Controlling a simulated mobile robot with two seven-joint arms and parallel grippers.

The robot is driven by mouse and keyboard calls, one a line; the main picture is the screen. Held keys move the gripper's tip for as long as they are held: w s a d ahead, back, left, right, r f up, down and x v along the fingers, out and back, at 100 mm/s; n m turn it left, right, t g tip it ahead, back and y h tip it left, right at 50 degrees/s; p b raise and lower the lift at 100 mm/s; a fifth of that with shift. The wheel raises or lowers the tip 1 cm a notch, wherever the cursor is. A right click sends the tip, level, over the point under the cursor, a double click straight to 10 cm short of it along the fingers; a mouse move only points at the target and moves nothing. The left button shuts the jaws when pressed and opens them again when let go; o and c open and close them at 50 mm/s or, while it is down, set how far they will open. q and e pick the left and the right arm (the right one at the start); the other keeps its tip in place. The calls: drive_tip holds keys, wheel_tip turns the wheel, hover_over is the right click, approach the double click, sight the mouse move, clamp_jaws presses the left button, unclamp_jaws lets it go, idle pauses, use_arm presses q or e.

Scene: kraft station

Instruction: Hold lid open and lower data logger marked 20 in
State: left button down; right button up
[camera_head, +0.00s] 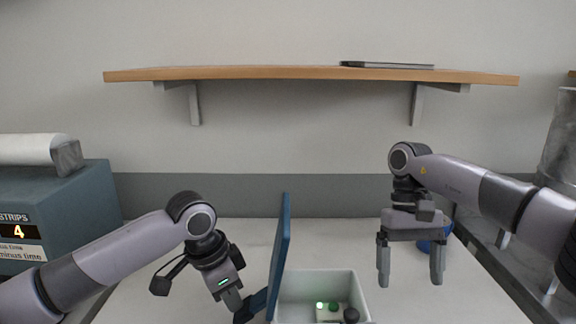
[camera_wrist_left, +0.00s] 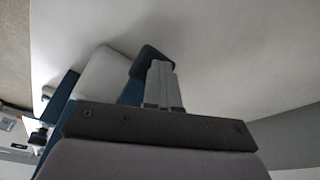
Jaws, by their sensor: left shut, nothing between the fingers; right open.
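A pale box (camera_head: 345,282) stands at the bottom middle of the head view, with its blue lid (camera_head: 281,250) upright on its left side. A small white device (camera_head: 327,314) with a green light, a green knob and a dark round part sits inside; I cannot read a 20 on it. My left gripper (camera_head: 242,314) is shut and empty beside the lid's outer left side, close to a dark blue piece (camera_head: 262,302). Its closed fingers (camera_wrist_left: 163,84) also show in the left wrist view. My right gripper (camera_head: 410,278) is open and empty, above and right of the box, pointing down.
A blue-grey dispenser (camera_head: 75,200) with a white roll (camera_head: 30,149) and a display reading 4 stands at left. A blue round object (camera_head: 432,244) is partly hidden behind my right gripper. A wooden shelf (camera_head: 300,73) spans the wall.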

use_arm(q)
drive_tip(key=shift+d+r, duration=0.25)
drive_tip(key=shift+r, duration=0.3)
drive_tip(key=shift+a+r, duration=0.1)
drive_tip(key=shift+a, duration=0.3)
drive_tip(key=shift+v, duration=0.9)
drive_tip(key=shift+a, duration=0.15)
drive_tip(key=shift+v, duration=0.8)
drive_tip(key=shift+w+r, duration=0.1)
drive_tip(key=shift+w, duration=0.05)
